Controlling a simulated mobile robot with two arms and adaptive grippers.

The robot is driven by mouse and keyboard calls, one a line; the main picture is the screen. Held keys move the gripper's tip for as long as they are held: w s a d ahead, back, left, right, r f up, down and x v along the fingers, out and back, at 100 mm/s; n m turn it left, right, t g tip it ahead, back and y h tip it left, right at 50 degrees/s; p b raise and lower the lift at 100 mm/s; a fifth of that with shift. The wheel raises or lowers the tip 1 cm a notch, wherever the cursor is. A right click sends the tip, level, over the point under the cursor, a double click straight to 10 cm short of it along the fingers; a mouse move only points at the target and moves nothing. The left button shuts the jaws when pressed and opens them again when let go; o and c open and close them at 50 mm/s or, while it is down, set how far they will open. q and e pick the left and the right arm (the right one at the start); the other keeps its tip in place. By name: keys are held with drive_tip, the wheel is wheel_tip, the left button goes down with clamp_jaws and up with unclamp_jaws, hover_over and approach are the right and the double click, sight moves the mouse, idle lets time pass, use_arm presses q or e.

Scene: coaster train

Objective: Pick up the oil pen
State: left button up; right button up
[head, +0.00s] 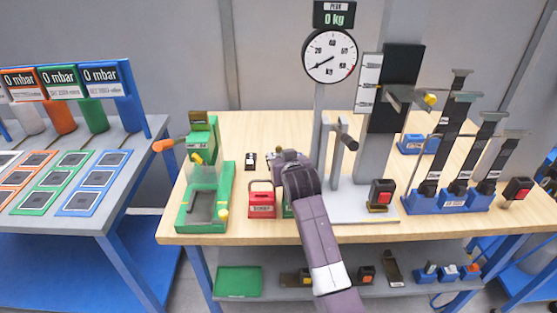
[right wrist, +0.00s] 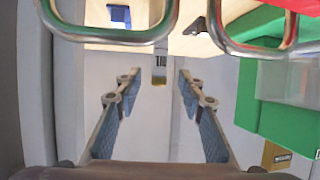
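A small slim upright piece with a dark label and a yellowish end, which may be the oil pen (right wrist: 160,66), shows in the right wrist view, just beyond my fingertips and roughly centred between them. My right gripper (right wrist: 158,84) is open, its two fingers apart with nothing held between them. In the head view my right gripper (head: 287,163) is over the middle of the wooden table, and its wrist and arm hide what lies right under and behind it. I cannot make out the oil pen clearly in the head view. My left gripper is not in view.
A red box (head: 262,204) with a metal handle stands left of my arm, a green machine (head: 203,205) farther left. A scale dial (head: 330,55) on a post and a blue stand (head: 450,201) are to the right. Metal loop handles (right wrist: 238,49) are close to my right wrist camera.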

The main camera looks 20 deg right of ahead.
sight(279, 153)
drive_tip(key=shift+x, duration=1.15)
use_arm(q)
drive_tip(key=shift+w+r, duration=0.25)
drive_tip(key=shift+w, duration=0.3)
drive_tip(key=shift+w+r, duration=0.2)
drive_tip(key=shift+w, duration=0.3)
use_arm(e)
drive_tip(key=shift+w+d+f, duration=0.1)
drive_tip(key=shift+w+f, duration=0.05)
drive_tip(key=shift+w, duration=0.25)
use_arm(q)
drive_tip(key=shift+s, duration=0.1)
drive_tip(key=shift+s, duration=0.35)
use_arm(e)
clamp_jaws()
